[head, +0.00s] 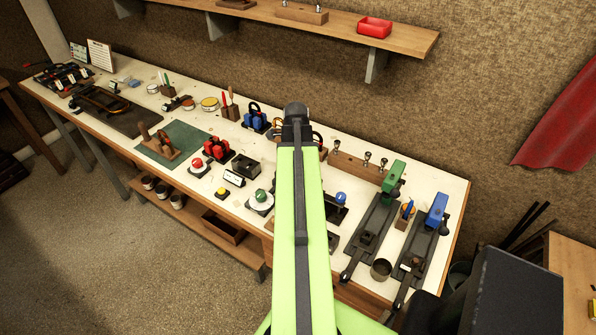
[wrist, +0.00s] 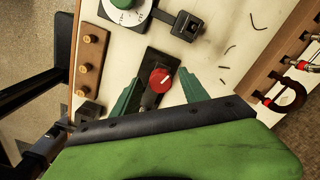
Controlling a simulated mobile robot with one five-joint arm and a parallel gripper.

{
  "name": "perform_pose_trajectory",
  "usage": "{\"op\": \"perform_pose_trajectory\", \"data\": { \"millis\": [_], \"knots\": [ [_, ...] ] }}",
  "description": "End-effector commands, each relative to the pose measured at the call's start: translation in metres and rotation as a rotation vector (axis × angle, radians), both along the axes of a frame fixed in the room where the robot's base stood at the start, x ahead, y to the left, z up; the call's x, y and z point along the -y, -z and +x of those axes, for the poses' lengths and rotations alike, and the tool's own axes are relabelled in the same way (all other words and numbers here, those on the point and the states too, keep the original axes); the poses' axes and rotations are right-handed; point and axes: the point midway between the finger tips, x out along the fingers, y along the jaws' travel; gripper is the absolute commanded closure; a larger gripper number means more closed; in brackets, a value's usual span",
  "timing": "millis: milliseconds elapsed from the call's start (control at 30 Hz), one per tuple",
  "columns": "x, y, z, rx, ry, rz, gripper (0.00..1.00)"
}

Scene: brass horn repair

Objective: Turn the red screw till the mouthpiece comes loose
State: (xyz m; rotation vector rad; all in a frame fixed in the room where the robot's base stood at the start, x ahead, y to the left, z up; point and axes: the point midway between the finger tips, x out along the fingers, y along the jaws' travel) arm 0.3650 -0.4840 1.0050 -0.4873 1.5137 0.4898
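In the wrist view a red round screw head (wrist: 161,80) with a small white mark sits on a dark narrow base (wrist: 158,62) on the white bench top. My gripper (wrist: 159,72) is open, its two green fingers on the left and right of the red screw with gaps on both sides. It appears to hold nothing. No mouthpiece can be made out; the lower part of the base is hidden behind my gripper's body. In the head view my arm covers the middle of the bench, and my gripper and this screw are hidden.
In the wrist view a wooden block with brass pegs (wrist: 91,62) stands left, a green dial (wrist: 124,4) and a black block (wrist: 187,26) beyond, and a wooden rack (wrist: 275,62) right. In the head view, green (head: 395,180) and blue (head: 436,212) clamp-like tools stand at right.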

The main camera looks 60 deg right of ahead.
Motion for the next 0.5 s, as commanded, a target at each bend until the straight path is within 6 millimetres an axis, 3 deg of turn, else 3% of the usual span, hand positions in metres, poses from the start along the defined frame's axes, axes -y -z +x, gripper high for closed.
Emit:
{"op": "perform_pose_trajectory", "data": {
  "millis": [267, 500],
  "knots": [
    [0.001, -0.006, 0.000, 0.000, 0.000, -0.001, 0.48],
    [0.001, -0.042, 0.000, 0.000, 0.000, -0.001, 0.48]
  ]
}}
